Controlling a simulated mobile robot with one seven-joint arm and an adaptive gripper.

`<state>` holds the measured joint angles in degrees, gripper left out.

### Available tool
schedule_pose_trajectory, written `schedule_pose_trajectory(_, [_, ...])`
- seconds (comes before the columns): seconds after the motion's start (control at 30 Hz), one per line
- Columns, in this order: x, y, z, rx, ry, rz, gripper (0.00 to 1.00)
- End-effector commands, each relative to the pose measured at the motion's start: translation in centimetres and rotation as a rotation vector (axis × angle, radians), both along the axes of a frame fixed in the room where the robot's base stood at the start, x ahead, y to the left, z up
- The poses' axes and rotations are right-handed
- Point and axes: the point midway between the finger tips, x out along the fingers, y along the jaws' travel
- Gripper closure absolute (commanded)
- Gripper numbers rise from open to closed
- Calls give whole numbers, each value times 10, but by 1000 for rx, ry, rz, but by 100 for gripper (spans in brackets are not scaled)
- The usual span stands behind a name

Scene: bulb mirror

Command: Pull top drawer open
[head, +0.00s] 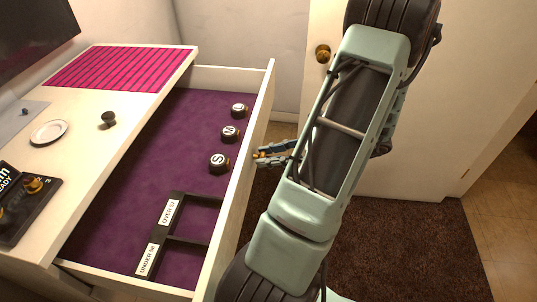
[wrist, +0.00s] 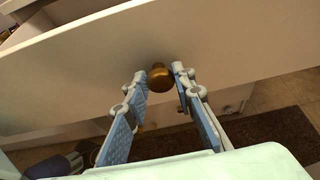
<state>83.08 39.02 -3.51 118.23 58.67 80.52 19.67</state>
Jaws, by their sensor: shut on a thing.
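The top drawer (head: 140,170) is pulled well out from the white cabinet and has a purple lining. Its white front panel (wrist: 230,50) fills much of the wrist view. A round brass knob (wrist: 160,77) sits on that front, between my fingertips. My gripper (wrist: 160,75) is shut on the knob; it also shows at the outer side of the drawer front in the head view (head: 260,156). Inside the drawer are several dark round weights with white lettered tops (head: 219,162) and a black divided tray (head: 174,240) with "OVER 51" and "UNDER 56" labels.
On the cabinet top (head: 95,150) are a pink striped mat (head: 118,68), a white dish (head: 49,132), a dark knob-shaped object (head: 108,118) and a black device (head: 25,200). A white door (head: 420,130) stands behind my arm. Brown carpet (head: 400,250) lies beside the drawer.

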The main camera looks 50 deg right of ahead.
Motion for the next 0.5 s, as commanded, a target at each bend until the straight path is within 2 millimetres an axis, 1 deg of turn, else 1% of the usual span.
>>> schedule_pose_trajectory(0.43, [0,0,0,-1,0,0,100])
schedule_pose_trajectory(0.47, [0,0,0,-1,0,0,74])
schedule_pose_trajectory(0.5, [0,0,0,-1,0,0,70])
